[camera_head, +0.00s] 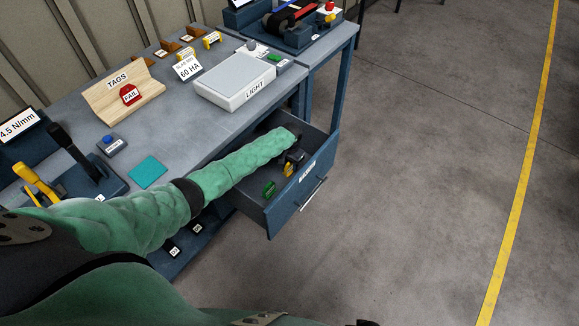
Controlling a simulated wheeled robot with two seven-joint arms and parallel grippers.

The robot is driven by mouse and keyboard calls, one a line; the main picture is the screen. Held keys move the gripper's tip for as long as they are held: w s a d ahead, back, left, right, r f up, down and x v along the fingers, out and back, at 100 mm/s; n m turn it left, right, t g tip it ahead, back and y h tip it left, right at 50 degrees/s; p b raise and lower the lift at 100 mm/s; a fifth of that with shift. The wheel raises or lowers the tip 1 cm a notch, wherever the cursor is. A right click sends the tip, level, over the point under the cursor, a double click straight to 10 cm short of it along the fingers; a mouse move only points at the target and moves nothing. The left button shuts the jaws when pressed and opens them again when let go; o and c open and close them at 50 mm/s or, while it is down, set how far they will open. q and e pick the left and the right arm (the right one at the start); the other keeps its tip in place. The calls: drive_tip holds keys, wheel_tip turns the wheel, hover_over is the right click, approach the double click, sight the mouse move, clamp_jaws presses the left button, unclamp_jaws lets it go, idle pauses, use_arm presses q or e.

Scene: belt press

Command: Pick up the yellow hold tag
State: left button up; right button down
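My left arm reaches over the bench into an open drawer (262,221). My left gripper (291,164) is low inside the drawer, near its front wall. A small yellow thing (288,171), which looks like the yellow hold tag, shows right at the fingertips, partly covered by the gripper. Whether the fingers are closed on it or only around it cannot be made out. A green tag (269,189) lies in the drawer, nearer to me than the gripper. My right gripper is not clearly seen.
The drawer's front has a handle (313,193). On the bench are a wooden TAGS holder (104,103) with a red FAIL tag (130,94), a light box (236,84), a teal pad (147,170) and a lever tool (73,150). The floor on the right is clear.

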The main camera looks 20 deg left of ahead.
use_arm(q)
drive_tip(key=shift+f, duration=0.6)
use_arm(e)
drive_tip(key=shift+s+d+f, duration=0.1)
drive_tip(key=shift+s+f, duration=0.05)
drive_tip(key=shift+f, duration=0.2)
use_arm(q)
clamp_jaws()
drive_tip(key=shift+r, duration=0.1)
use_arm(e)
drive_tip(key=shift+r, duration=0.1)
